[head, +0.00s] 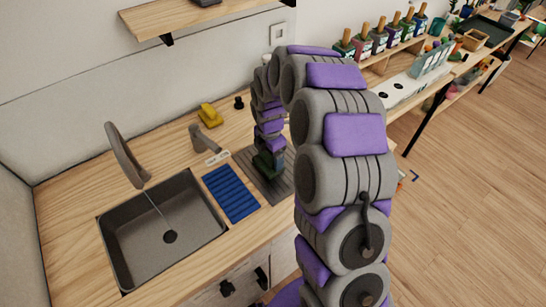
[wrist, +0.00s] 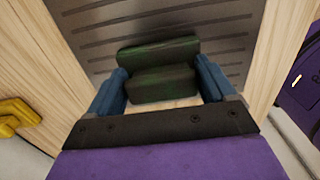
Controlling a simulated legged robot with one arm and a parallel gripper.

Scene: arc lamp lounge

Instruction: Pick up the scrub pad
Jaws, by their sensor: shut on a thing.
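The dark green scrub pad (wrist: 160,84) sits between the two blue fingers of my gripper (wrist: 160,76) in the wrist view, and the gripper is shut on it. A second dark green block-like shape (wrist: 158,52) shows just beyond it; I cannot tell whether it is part of the same pad. In the head view my gripper (head: 268,166) points down over the grey ribbed mat (head: 286,187), with the green largely hidden by the fingers. I cannot tell whether the pad touches the mat.
A blue ribbed mat (head: 230,193) lies left of the grey one, beside the sink (head: 165,232) and its faucet (head: 125,155). A yellow object (head: 210,115) and a small black one (head: 239,102) stand behind. A wall shelf (head: 200,16) hangs above. Several bottles line the right-hand shelf.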

